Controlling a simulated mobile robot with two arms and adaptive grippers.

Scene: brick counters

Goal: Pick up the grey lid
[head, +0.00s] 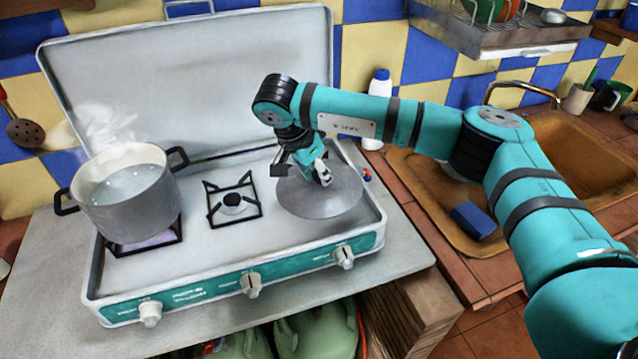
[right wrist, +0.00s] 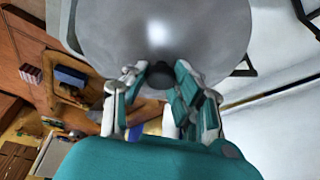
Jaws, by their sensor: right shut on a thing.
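The grey lid (head: 318,204) is a round, shallow metal disc at the right end of the gas stove, over the right burner place. My right gripper (head: 318,172) is above it, pointing down. In the right wrist view, the gripper fingers (right wrist: 158,82) are shut on the dark knob at the middle of the lid (right wrist: 160,30). I cannot tell whether the lid's underside touches the stove. My left gripper is not in view.
A steaming pot (head: 128,190) of water stands on the left burner. The middle burner grate (head: 232,201) is bare. The raised stove cover (head: 190,75) stands behind. A white bottle (head: 376,105) and a sink (head: 440,195) with a blue sponge (head: 473,221) are to the right.

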